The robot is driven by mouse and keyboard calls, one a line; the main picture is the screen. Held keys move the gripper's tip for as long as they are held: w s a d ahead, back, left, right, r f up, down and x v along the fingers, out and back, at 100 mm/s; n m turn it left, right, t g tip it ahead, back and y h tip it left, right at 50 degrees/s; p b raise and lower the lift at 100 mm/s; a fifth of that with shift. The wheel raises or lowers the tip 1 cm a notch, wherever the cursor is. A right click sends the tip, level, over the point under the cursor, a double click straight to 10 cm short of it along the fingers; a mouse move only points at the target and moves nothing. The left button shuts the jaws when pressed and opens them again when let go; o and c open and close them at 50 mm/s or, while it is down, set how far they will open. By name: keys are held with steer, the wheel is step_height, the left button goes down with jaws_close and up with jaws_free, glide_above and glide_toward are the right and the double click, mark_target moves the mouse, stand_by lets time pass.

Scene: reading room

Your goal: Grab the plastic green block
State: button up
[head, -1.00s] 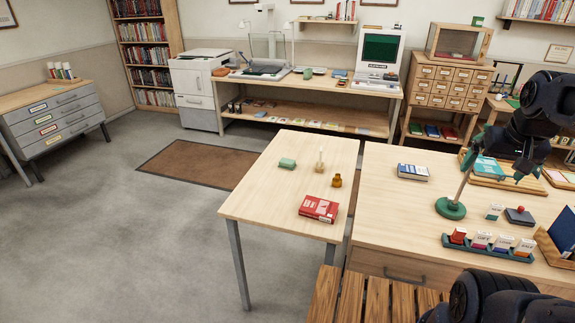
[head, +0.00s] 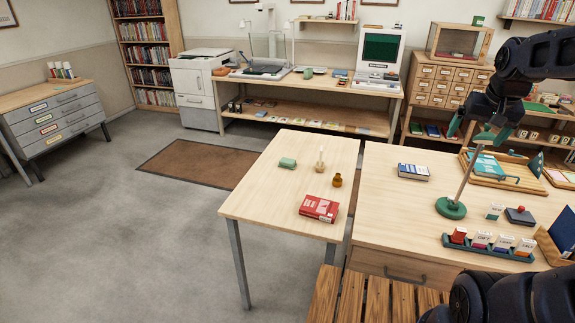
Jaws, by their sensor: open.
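A small green block (head: 287,163) lies on the light wooden table (head: 262,196), near its left edge. My gripper (head: 480,132) is at the upper right, over the right-hand desk (head: 395,205). It is open, with its fingers apart and pointing down. It is well to the right of the green block and apart from it. The head of a green lamp shows between or behind the fingers; I cannot tell how close it is.
Near the block stand a pale candle-like holder (head: 320,162) and an amber bottle (head: 337,180); a red book (head: 319,208) lies in front. The right desk holds a blue book (head: 413,172), the green lamp base (head: 450,208) and a card rack (head: 488,247).

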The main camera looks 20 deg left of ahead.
steer(key=w+a+r, duration=0.1)
steer(key=w+a, duration=0.4)
steer(key=w, duration=0.5)
steer(key=w+a+f, duration=0.4)
steer(key=w+a, duration=1)
steer(key=w, duration=0.1)
glide_above(288, 160)
steer(key=s, duration=0.3)
steer(key=shift+m+h, duration=0.4)
step_height(288, 160, down, 34)
steer(key=shift+a+f, duration=0.15)
steer(key=shift+f, duration=0.1)
steer(key=shift+w+x, duration=0.2)
steer(key=shift+x, duration=1.05)
steer(key=shift+w+x, duration=0.2)
steer(key=shift+x, duration=1.1)
steer(key=shift+r, duration=0.15)
steer(key=c, duration=1.1)
steer(key=shift+o, duration=0.2)
steer(key=shift+r, duration=0.1)
